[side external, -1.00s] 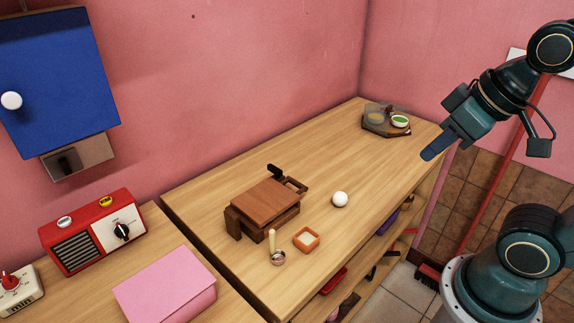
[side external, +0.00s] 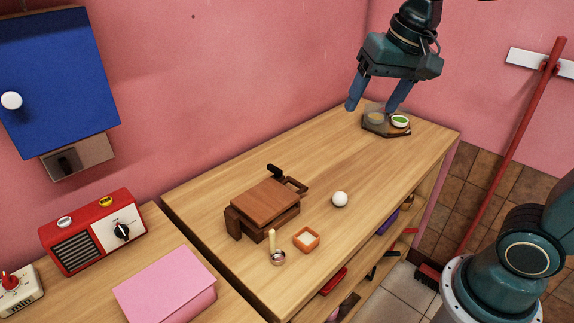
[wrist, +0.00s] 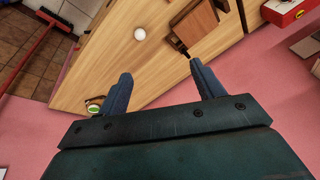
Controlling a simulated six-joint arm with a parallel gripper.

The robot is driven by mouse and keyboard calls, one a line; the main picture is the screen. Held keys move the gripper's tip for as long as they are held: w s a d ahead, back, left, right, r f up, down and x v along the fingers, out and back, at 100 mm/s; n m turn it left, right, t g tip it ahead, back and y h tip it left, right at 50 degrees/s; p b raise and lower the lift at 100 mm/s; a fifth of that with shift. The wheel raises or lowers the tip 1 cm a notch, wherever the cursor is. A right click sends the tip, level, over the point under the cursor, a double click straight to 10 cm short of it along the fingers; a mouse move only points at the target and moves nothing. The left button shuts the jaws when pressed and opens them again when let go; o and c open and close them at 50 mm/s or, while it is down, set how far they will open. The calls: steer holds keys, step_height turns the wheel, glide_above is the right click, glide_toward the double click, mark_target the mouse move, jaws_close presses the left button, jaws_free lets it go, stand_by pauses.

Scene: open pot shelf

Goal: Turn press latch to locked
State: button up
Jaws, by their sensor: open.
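A brown wooden press (side external: 264,203) stands on the wooden counter, left of the middle in the side view. A dark latch handle (side external: 276,171) sticks out at its back end, near a small wooden frame. The press also shows at the top of the wrist view (wrist: 194,22), with a dark part at its near end. Whether the latch is locked I cannot tell. My gripper (side external: 370,110) is open and empty, fingers pointing down, above the far end of the counter near the octagonal tray. It is well apart from the press. In the wrist view its two blue fingers (wrist: 158,82) are spread.
A white ball (side external: 340,199), a small orange dish (side external: 306,239) and a scoop (side external: 278,258) lie near the press. The tray (side external: 372,127) carries small bowls. A red radio (side external: 75,238) and pink box (side external: 168,288) are at left. The counter between tray and press is clear.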

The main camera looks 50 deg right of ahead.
steer(key=w+f+m+g, duration=0.25)
steer(key=w+m, duration=0.35)
steer(key=w, duration=0.8)
steer(key=m+g, duration=0.1)
steer(key=m, duration=0.5)
glide_above(275, 167)
step_height(275, 167, down, 10)
steer(key=shift+r, duration=0.25)
steer(key=shift+f, duration=0.1)
step_height(275, 167, down, 14)
steer(key=shift+r, duration=0.2)
steer(key=c, duration=1)
